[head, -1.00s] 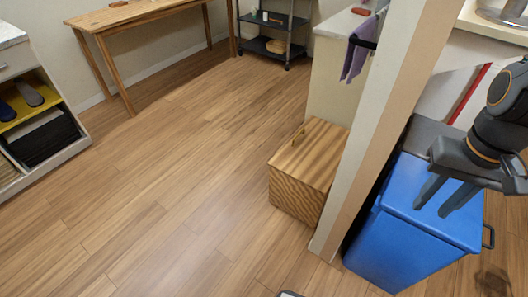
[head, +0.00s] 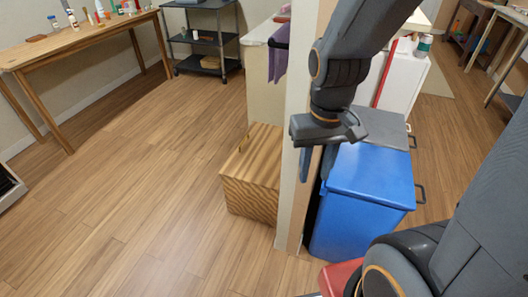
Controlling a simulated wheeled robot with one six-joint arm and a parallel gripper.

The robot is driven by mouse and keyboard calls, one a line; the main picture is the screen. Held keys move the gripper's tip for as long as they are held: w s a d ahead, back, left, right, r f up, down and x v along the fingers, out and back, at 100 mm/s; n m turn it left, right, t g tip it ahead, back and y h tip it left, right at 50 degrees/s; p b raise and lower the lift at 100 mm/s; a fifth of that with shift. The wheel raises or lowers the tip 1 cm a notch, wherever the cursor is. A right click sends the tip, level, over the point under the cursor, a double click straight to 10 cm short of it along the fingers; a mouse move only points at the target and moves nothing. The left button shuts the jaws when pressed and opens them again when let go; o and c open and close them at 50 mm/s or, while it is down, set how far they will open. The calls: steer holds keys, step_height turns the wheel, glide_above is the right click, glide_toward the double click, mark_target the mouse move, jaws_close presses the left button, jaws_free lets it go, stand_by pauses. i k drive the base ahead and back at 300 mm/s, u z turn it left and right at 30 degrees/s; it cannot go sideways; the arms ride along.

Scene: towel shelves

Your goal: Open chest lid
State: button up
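A wooden chest (head: 250,198) with striped grain stands on the floor, left of a wall edge. Its lid (head: 256,151) is shut flat on top, with a small brass-coloured handle (head: 244,143) near the left edge. My gripper (head: 315,168) hangs pointing down to the right of the chest in the picture, in front of the wall edge and the blue bin. Its two fingers are apart and hold nothing. It does not touch the chest.
The narrow wall edge (head: 297,197) stands between the chest and a blue bin (head: 364,190). A counter with a purple towel (head: 278,60) is behind the chest. A wooden table (head: 85,38) and dark shelf cart (head: 207,40) stand farther back. The floor left of the chest is clear.

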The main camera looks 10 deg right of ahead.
mark_target(256, 160)
steer(key=u, duration=1.7)
steer(key=i, duration=1.2)
steer(key=z, duration=1.55)
